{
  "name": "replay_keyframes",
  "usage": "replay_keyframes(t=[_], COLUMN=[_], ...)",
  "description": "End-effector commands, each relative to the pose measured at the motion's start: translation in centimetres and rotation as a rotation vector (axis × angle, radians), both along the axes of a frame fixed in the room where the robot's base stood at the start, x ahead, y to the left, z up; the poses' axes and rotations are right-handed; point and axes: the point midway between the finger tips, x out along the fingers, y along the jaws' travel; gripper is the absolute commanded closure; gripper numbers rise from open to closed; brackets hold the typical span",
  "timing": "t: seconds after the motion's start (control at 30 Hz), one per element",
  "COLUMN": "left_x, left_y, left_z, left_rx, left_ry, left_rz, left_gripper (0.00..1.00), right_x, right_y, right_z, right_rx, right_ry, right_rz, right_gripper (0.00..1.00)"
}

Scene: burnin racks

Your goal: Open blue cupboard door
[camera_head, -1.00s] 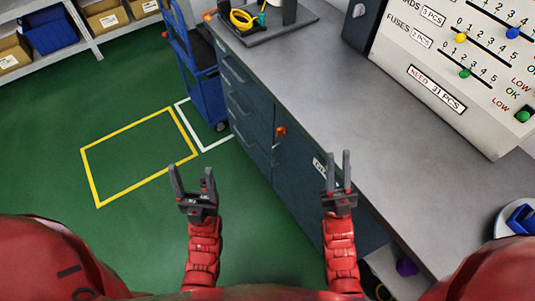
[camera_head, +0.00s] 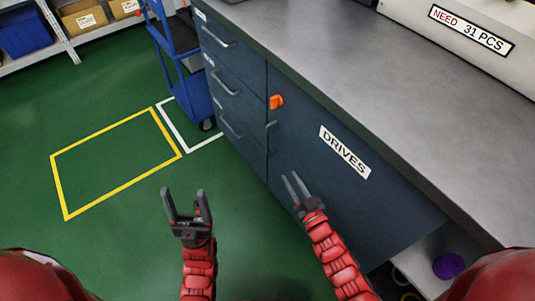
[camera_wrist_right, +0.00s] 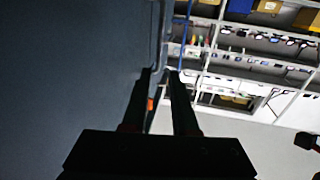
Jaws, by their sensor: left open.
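The dark blue cupboard door (camera_head: 330,195) is closed under the grey worktop and carries a white DRIVES label (camera_head: 345,152). An orange latch (camera_head: 276,101) sits at its upper left corner, with a small grey handle (camera_head: 269,131) below it. My right gripper (camera_head: 290,175) is open and empty in front of the door's left part, below the handle. In the right wrist view, its open fingers (camera_wrist_right: 159,72) point along the dark blue front. Whether they touch it cannot be told. My left gripper (camera_head: 184,194) is open and empty over the green floor, left of the cupboard.
A stack of drawers (camera_head: 231,85) with grey handles adjoins the door on the left. A blue trolley (camera_head: 193,95) stands beyond it. Right of the door is an open bay with a purple spool (camera_head: 448,266). The green floor (camera_head: 110,215) at left is free.

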Motion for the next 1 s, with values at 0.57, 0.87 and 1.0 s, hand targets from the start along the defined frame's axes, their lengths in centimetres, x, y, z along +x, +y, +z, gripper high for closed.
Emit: replay_keyframes(t=[0.57,0.87,1.0], left_x=[0.0,0.0,0.0], left_y=[0.0,0.0,0.0], left_z=[-1.6,-2.3,-2.5], left_rx=[0.0,0.0,0.0], left_ry=[0.0,0.0,0.0], left_rz=[0.0,0.0,0.0], left_gripper=[0.3,0.3,0.3], right_x=[8.7,13.9,15.2], right_y=[4.0,6.4,7.0], right_z=[-1.0,-1.0,-0.9], right_rx=[-0.008,-0.009,-0.009], right_ry=[0.02,0.022,0.021], right_rz=[-0.003,-0.003,-0.003], right_gripper=[0.73,0.73,0.73])
